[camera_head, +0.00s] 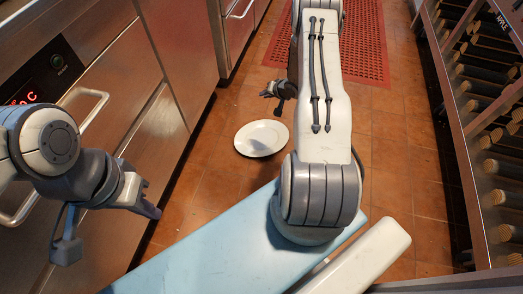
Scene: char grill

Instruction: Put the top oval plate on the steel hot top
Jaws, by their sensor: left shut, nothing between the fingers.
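A white oval plate (261,138) lies on the tiled floor in the middle of the head view, left of my right arm. My left gripper (150,207) is at the left, in front of the steel fronts; it is shut and empty, well apart from the plate. My right arm reaches away up the picture. A small dark part (279,91) at its left side, beyond the plate, may belong to my right gripper; its fingers cannot be made out. The steel hot top cannot be identified in this view.
Steel fronts with bar handles (92,103) and a red display (27,97) line the left. A rack with rows of dark rolls or bottles (485,75) stands at the right. A red perforated mat (358,45) lies on the floor at the back.

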